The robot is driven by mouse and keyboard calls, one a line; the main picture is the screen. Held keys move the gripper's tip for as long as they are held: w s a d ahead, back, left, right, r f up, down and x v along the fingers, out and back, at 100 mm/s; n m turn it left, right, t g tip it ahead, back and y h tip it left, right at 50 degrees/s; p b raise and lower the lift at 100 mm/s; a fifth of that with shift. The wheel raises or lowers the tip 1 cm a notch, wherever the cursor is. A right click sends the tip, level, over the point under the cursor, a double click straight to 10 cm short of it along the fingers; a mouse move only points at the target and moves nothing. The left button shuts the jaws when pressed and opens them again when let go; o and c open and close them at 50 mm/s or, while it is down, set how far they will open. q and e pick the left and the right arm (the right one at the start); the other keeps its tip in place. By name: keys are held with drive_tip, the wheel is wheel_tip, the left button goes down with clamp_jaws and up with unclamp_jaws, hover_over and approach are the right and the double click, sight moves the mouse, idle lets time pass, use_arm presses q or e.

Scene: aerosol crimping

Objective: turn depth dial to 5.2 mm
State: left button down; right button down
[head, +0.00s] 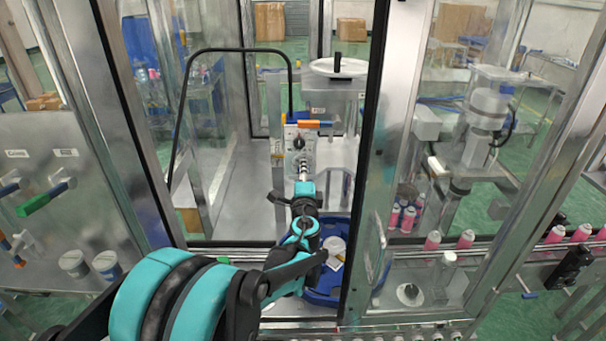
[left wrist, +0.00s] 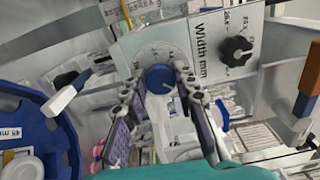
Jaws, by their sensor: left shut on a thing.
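In the left wrist view a blue round dial (left wrist: 160,78) with a light pointer mark sits over a pale graduated disc (left wrist: 153,54) on a grey panel (left wrist: 125,43). The scale figures are too small to read. My left gripper (left wrist: 158,82) has one finger on each side of the dial and is shut on it. A black knob (left wrist: 235,50) is on the same panel, and the words "Width mm" show between it and the dial. In the head view my left gripper (head: 303,174) is at the panel front, below the black knob (head: 298,143), and hides the dial. My right gripper is not in view.
A blue bin (head: 322,290) with pale round pieces is below my left gripper; it also shows in the left wrist view (left wrist: 62,128). An orange and blue bar (head: 307,123) is above the panel. Metal door frames (head: 385,150) stand close on the right.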

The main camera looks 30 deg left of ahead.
use_arm(q)
drive_tip(key=shift+m, duration=0.4)
drive_tip(key=c, duration=1.2)
unclamp_jaws()
drive_tip(key=v, duration=1.2)
drive_tip(key=shift+s, duration=0.1)
